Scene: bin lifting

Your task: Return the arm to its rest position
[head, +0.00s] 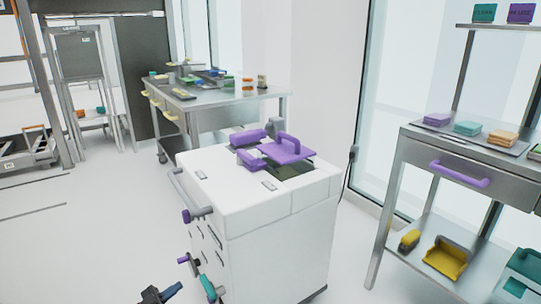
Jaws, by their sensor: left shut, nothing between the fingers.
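My left gripper (162,293) shows only in part at the bottom edge of the head view, left of the white cart. It is dark with a blue part, and it looks shut with nothing in it. It is apart from the cart in the picture. The rest of my left arm is below the frame. My right gripper is out of view. The white cart (262,232) stands in the middle. A purple lid with a handle (288,149) sits tilted at a dark opening on its top.
A steel table (222,98) with several small items stands behind the cart. A steel shelf unit (412,150) with folded cloths and yellow and teal pieces stands at right. Side handles (188,214) stick out from the cart's left. The floor (90,235) at left is clear.

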